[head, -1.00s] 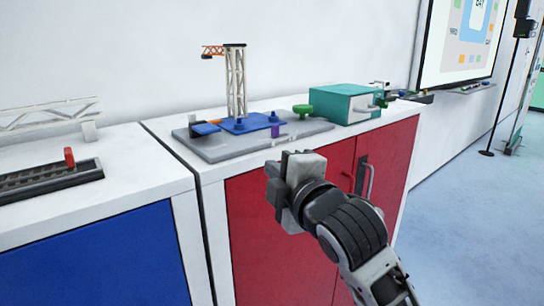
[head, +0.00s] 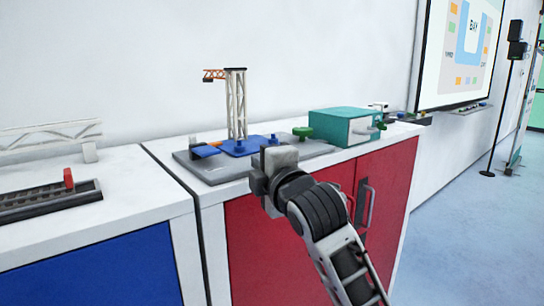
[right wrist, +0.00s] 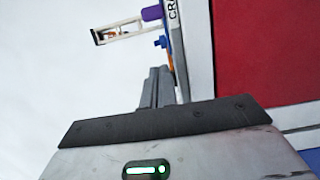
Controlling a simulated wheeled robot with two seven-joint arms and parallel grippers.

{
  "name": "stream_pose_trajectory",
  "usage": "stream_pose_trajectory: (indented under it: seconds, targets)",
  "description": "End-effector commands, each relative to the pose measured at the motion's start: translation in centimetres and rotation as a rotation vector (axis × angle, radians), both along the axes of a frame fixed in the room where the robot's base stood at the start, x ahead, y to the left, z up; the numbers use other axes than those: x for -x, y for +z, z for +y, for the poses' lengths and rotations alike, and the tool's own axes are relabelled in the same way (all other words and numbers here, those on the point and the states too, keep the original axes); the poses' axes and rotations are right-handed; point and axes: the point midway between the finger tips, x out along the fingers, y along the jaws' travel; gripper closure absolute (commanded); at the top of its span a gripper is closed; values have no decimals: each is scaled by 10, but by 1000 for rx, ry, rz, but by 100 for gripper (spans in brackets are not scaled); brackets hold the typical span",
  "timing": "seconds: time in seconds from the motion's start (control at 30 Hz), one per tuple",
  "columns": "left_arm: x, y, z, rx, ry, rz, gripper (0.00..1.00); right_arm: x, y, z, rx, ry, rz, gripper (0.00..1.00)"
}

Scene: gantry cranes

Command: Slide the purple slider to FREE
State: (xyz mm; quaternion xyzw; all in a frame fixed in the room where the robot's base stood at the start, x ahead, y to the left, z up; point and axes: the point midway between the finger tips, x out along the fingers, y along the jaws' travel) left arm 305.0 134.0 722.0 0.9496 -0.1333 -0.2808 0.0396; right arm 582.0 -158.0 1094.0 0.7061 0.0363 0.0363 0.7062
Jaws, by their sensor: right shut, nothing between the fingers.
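The purple slider (right wrist: 152,13) shows at the top of the right wrist view, at the edge of the grey crane board. In the head view it is hidden behind my right gripper. The grey board (head: 205,172) stands on the red cabinet and carries a blue plate (head: 240,147) and a lattice crane tower (head: 236,105). My right gripper (head: 264,172) is in front of the board's front edge. In the right wrist view its fingers (right wrist: 156,85) are together and empty, apart from the slider. No FREE mark can be read. My left gripper is not in view.
A teal box (head: 340,126) with a handle and a green knob (head: 302,133) stand right of the tower. A dark rail with a red lever (head: 68,178) lies on the left cabinet. The red cabinet's door handle (head: 369,205) sticks out at the right.

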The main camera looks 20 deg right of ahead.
Motion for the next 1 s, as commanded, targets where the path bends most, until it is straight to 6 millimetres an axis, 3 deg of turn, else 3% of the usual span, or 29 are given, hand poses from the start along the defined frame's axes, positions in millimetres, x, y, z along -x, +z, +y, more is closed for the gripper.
stream_pose_trajectory:
  seconds: [0.13,0.4,0.83,1.0]
  targets:
    - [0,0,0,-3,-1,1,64,-27,1,-2,-1,-2,1,100]
    - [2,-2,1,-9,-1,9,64,-35,0,-32,0,0,0,100]
    - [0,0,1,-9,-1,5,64,-37,1,-37,2,0,0,100]
    - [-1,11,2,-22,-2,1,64,-44,2,-55,6,-3,2,100]
